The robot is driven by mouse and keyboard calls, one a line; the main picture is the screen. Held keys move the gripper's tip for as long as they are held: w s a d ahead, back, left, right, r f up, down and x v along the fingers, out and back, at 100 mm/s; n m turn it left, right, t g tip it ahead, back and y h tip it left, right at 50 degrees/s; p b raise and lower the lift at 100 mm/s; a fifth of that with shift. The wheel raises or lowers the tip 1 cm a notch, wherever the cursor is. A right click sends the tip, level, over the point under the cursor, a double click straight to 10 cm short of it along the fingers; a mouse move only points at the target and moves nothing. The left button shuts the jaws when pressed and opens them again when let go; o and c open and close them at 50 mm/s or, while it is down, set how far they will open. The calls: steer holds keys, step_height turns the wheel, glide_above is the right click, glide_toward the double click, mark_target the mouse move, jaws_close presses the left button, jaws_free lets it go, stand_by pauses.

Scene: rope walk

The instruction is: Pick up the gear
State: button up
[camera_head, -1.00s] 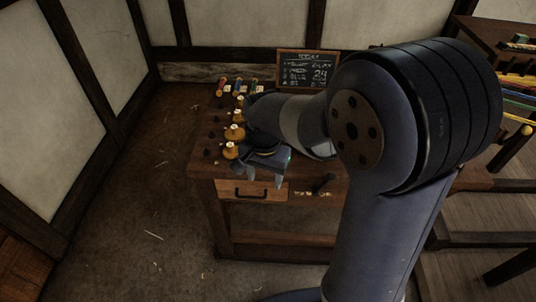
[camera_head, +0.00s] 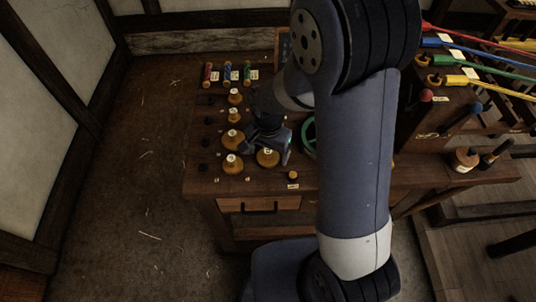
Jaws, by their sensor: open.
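Several round brass-coloured pieces with pale tagged tops, which look like gears, are on the wooden bench. One gear (camera_head: 267,158) lies just below my gripper (camera_head: 271,151), and others stand in a column to the left, such as the near-left gear (camera_head: 231,164) and the gear behind it (camera_head: 232,139). I cannot tell which one the task means. My gripper is open and points down, with its fingers close over the gear at the right of this group. Whether the fingers touch it I cannot tell. My arm hides the middle of the bench.
A green ring (camera_head: 308,138) is partly hidden beside my arm. A rack with coloured ropes (camera_head: 463,60) and a wooden spool (camera_head: 465,159) are at the right.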

mark_target(268, 150)
steer(key=shift+c, duration=0.3)
steer(key=c, duration=0.9)
steer(key=shift+r, duration=0.15)
step_height(268, 150, up, 9)
steer(key=shift+r, duration=0.1)
steer(key=shift+r+p, duration=1.75)
steer(key=shift+r, duration=0.55)
